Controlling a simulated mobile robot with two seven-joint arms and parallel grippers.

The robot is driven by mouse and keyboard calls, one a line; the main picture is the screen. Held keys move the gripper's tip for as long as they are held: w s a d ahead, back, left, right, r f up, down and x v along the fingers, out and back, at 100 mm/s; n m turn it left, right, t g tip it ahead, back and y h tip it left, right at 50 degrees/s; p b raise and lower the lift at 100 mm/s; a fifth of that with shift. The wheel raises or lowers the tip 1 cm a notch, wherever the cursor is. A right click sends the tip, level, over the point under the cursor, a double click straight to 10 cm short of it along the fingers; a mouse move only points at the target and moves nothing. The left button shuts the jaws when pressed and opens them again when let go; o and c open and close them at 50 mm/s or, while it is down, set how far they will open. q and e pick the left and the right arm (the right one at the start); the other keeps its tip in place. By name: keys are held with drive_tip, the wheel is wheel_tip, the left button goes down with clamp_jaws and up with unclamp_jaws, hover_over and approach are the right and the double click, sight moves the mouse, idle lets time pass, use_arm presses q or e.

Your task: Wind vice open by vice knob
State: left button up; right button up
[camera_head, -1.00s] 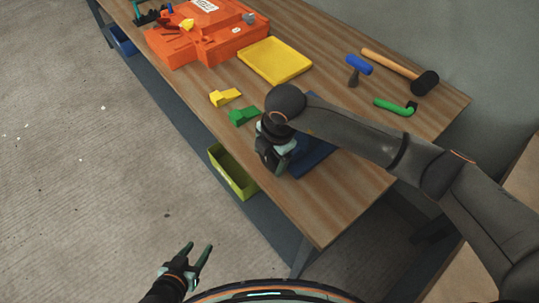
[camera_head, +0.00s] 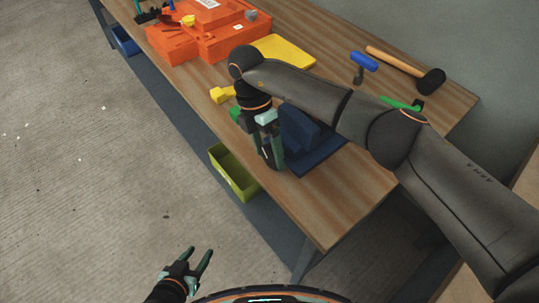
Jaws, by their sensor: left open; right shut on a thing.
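The dark blue vice (camera_head: 304,128) stands on its blue base near the front edge of the wooden workbench. It is partly covered by my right arm. My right gripper (camera_head: 271,162) points down at the vice's front left end, at the bench edge. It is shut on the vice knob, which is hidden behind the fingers. I cannot see the gap between the vice jaws clearly. My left gripper (camera_head: 197,259) is open and empty, low over the floor, away from the bench.
A yellow-green bin (camera_head: 232,175) sits below the front edge. The bench's near right corner is clear.

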use_arm(q)
drive_tip(key=shift+f+b, duration=0.85)
drive_tip(key=shift+f, duration=0.25)
use_arm(e)
drive_tip(key=shift+w+g+h, duration=0.15)
drive_tip(key=shift+g+h, duration=0.15)
drive_tip(key=shift+g, duration=0.1)
drive_tip(key=o, duration=1.2)
drive_tip(key=shift+c, duration=0.2)
